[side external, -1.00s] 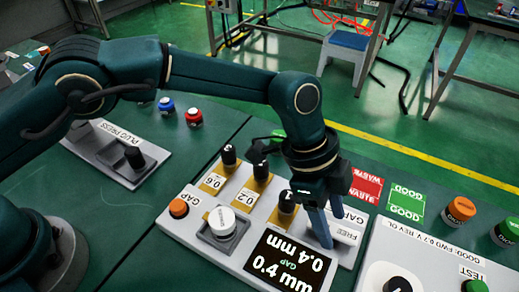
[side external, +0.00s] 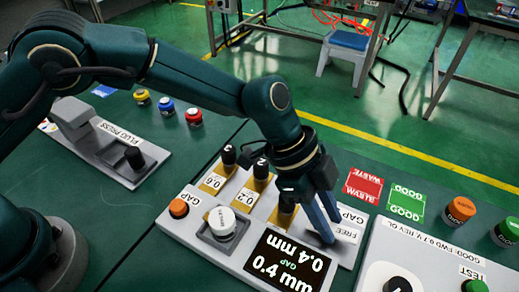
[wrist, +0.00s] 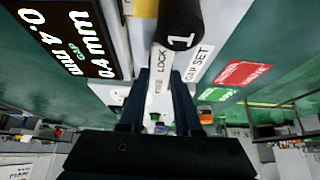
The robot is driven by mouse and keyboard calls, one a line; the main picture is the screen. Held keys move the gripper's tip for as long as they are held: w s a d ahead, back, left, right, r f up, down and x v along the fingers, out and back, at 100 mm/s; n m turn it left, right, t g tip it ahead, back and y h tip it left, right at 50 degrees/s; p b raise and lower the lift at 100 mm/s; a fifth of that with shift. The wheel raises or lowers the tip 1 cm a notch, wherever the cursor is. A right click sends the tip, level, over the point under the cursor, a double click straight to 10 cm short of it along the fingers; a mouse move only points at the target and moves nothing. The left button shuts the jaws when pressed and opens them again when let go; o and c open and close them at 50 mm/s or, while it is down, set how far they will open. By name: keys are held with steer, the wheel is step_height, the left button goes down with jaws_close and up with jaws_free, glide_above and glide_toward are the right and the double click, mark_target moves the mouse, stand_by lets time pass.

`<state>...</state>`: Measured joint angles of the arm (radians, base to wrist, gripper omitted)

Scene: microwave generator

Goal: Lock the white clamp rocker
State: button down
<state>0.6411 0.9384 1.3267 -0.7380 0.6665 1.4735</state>
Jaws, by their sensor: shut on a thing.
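The white clamp rocker (wrist: 160,95) shows in the wrist view as a narrow white bar with LOCK printed on it, between my gripper's two fingers. My gripper (wrist: 168,100) is shut on it. In the side view my gripper (side external: 328,232) points down at the grey gap-set panel (side external: 205,258), tilted, with its fingertips by the FREE label. The rocker itself is mostly hidden there behind the fingers, and its tilt is hard to tell.
A black-topped plug marked 1 (wrist: 180,30) stands close to my fingers. The gap display (side external: 285,262) reads 0.4 mm. Two more plugs (side external: 228,157) stand at the panel's back. A white round knob (side external: 221,220) is left of the display. Red and green pads (side external: 362,186) lie to the right.

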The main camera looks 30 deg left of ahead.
steer(key=c, duration=0.6)
jaws_free()
steer(key=shift+v, duration=2.6)
